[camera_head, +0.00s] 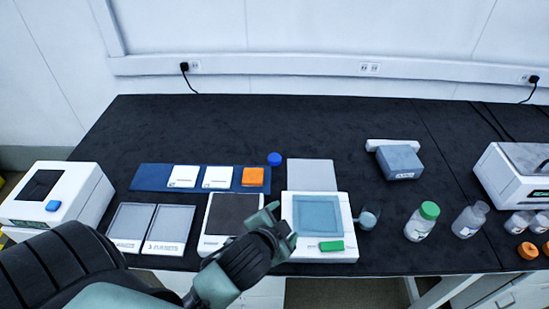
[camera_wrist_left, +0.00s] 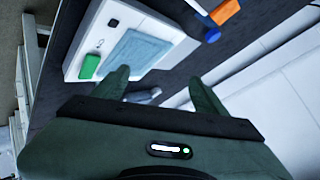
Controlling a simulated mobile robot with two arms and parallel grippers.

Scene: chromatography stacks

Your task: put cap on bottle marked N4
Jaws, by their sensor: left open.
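A dark blue cap (camera_head: 274,159) lies on the black bench behind the balances; it also shows in the left wrist view (camera_wrist_left: 212,35). An open clear bottle (camera_head: 470,221) stands at the right, beside a bottle with a green cap (camera_head: 422,222). Two small open bottles (camera_head: 518,222) stand further right, with orange caps (camera_head: 528,250) in front of them. The labels are too small to read, so I cannot tell which is N4. My right gripper is not in view.
The balance (camera_head: 342,240) carries a green block (camera_head: 331,246); a small beaker (camera_head: 367,219) stands to its right. A blue mat (camera_head: 153,177) with white boxes and an orange box (camera_head: 253,176) lies left of the cap. A grey box (camera_head: 398,162) stands behind. The rear bench is clear.

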